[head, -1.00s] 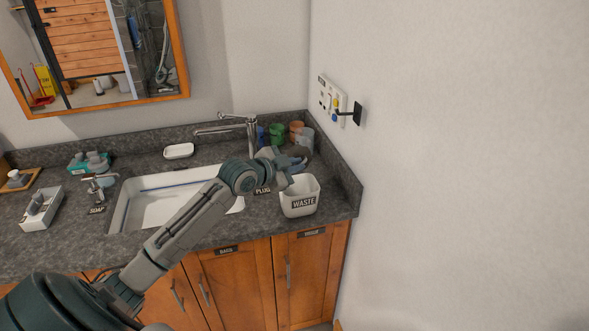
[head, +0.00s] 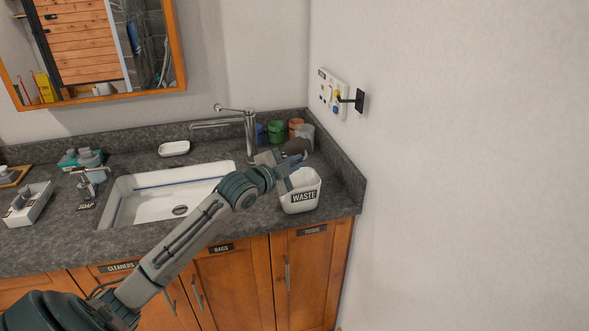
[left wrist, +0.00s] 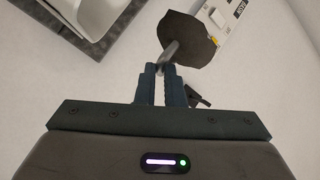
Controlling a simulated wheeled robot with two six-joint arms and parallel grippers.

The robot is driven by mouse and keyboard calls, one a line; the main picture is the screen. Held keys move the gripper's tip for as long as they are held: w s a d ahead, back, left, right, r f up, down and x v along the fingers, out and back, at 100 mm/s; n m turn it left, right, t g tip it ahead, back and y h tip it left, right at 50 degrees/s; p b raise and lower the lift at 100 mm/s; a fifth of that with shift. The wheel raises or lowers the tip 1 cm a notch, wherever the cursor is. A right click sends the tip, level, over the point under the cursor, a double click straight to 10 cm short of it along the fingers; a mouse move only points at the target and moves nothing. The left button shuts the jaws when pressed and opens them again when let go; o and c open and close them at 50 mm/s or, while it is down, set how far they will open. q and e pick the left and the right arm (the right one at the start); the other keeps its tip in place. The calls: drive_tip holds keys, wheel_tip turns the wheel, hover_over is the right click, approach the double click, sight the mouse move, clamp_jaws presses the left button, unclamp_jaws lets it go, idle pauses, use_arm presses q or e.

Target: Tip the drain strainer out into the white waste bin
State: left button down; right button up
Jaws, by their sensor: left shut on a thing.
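The drain strainer (head: 297,147) is a dark brown, roundish thing above the back of the white waste bin (head: 301,204). In the left wrist view the strainer (left wrist: 188,38) shows as a dark disc on a grey stem. My left gripper (head: 293,163) is shut on that stem, beside and over the bin's rim. The bin stands upright on the counter with a WASTE label; part of it shows in the left wrist view (left wrist: 222,22). The bin's inside is mostly hidden, and I cannot tell whether anything has dropped. My right gripper is not in view.
The white sink (head: 150,205) with its bare drain (head: 180,210) lies left of the bin. The tall faucet (head: 250,135) stands close behind my wrist. Coloured cups (head: 276,131) stand at the back corner, and the wall (head: 450,180) rises on the right.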

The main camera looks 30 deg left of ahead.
use_arm(q)
drive_tip(key=shift+f+m+t+b, duration=0.3)
drive_tip(key=shift+f+m+b, duration=0.15)
drive_tip(key=shift+b, duration=0.6)
drive_tip(key=m+b, duration=0.1)
drive_tip(key=b, duration=0.1)
drive_tip(key=m+t+b, duration=0.1)
drive_tip(key=b, duration=0.1)
drive_tip(key=shift+f, duration=0.3)
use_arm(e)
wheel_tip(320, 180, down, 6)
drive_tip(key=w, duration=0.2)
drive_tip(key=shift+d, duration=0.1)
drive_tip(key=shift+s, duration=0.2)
use_arm(q)
drive_tip(key=shift+a+r, duration=0.1)
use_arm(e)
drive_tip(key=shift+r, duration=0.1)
